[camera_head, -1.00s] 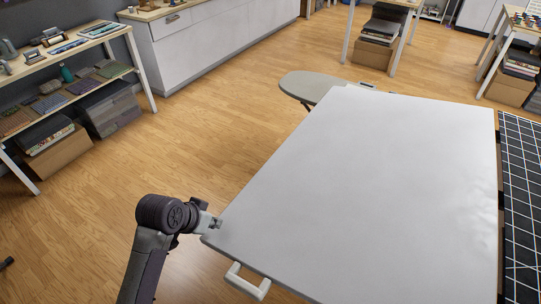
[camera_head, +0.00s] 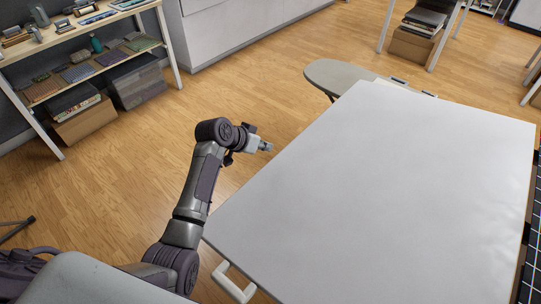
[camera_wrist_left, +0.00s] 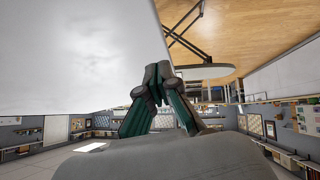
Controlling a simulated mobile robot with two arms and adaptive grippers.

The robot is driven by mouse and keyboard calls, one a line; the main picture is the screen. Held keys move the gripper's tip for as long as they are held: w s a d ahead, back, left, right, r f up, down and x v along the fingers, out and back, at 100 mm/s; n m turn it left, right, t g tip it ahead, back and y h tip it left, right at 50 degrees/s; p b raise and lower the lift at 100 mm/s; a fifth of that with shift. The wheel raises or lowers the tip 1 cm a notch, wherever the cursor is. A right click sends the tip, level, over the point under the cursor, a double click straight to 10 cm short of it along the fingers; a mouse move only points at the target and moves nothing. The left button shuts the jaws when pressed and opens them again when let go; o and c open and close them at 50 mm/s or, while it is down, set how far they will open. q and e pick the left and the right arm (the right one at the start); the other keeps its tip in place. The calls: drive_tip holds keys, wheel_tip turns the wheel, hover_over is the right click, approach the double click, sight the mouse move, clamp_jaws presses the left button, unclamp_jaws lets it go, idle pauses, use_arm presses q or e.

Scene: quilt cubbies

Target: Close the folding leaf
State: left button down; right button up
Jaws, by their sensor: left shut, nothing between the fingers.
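The folding leaf (camera_head: 385,180) is a large flat pale grey panel, beside the dark gridded tabletop (camera_head: 531,270) at the right. A white handle (camera_head: 234,284) sticks out from its near left edge. My left gripper (camera_head: 266,147) is shut and empty, just left of the leaf's long left edge, with floor visible behind it. I cannot tell its height against the leaf. In the left wrist view the shut fingers (camera_wrist_left: 153,83) point between the leaf (camera_wrist_left: 70,55) and the floor. My right gripper is not in view.
A grey ironing board (camera_head: 335,75) stands close to the leaf's far left corner. A shelf unit (camera_head: 65,85) with boxes and a bin is at the left. A white cabinet (camera_head: 235,30) stands at the back. Wood floor (camera_head: 140,165) between shelf and leaf is open.

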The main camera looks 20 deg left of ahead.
sight(276, 158)
use_arm(q)
drive_tip(key=f, duration=0.2)
drive_tip(key=w+d+f, duration=0.1)
drive_tip(key=f, duration=0.1)
drive_tip(key=shift+d, duration=0.1)
drive_tip(key=shift+s+f, duration=0.1)
drive_tip(key=shift+f, duration=0.35)
drive_tip(key=shift+d+f, duration=0.1)
drive_tip(key=shift+f, duration=0.05)
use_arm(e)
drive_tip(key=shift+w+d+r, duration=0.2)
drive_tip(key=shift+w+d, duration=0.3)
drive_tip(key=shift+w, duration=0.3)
